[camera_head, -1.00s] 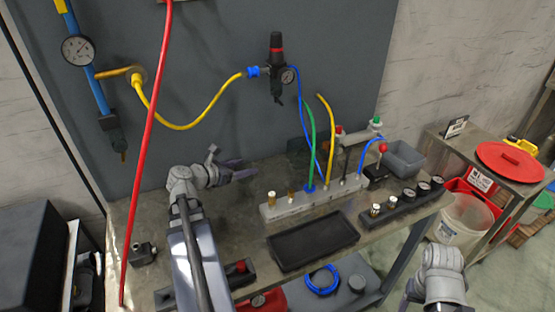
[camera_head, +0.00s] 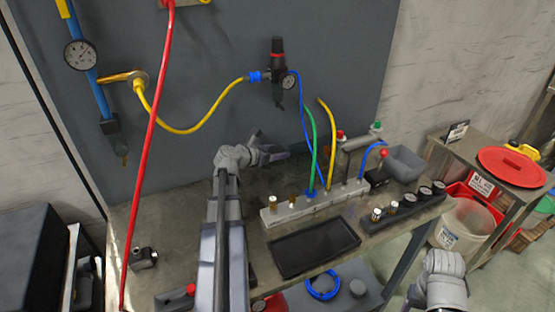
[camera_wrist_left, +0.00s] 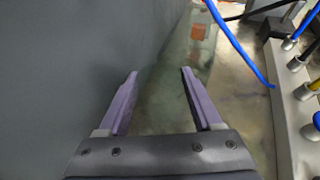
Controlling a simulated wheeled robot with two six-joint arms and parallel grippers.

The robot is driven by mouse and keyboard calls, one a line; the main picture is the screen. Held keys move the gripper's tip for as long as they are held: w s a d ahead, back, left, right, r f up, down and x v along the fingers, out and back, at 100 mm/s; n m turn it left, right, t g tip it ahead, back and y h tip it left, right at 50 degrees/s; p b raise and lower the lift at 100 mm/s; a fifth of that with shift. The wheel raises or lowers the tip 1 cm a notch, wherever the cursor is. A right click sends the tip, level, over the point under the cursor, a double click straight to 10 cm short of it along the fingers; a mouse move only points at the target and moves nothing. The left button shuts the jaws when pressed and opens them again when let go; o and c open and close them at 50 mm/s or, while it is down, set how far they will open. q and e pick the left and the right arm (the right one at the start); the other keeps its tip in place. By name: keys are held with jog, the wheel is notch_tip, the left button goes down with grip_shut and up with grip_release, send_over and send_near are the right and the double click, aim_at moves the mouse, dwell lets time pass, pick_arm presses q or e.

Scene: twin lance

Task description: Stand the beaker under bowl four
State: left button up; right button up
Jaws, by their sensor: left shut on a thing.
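My left gripper (camera_head: 272,147) is at the back of the bench, in front of the grey panel and below the regulator with a clear-to-dark bowl (camera_head: 278,98). In the left wrist view its two purple fingers (camera_wrist_left: 160,73) stand apart, with a faint, see-through greenish thing (camera_wrist_left: 163,100) between them, seemingly the beaker. Its outline is too faint to trace, and I cannot pick it out in the head view. I cannot read which bowl is four. My right gripper is out of view.
A grey manifold (camera_head: 325,202) with blue, green and yellow hoses stands right of my left gripper. A black tray (camera_head: 312,246) lies in front of it. A red hose (camera_head: 150,140) hangs at the left.

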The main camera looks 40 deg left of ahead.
pick_arm(q)
jog(key=f+b, duration=0.3)
jog(key=shift+w+f+b, duration=0.25)
jog(key=shift+f+b, duration=0.15)
jog(key=shift+r, duration=0.15)
jog(key=o, duration=1.2)
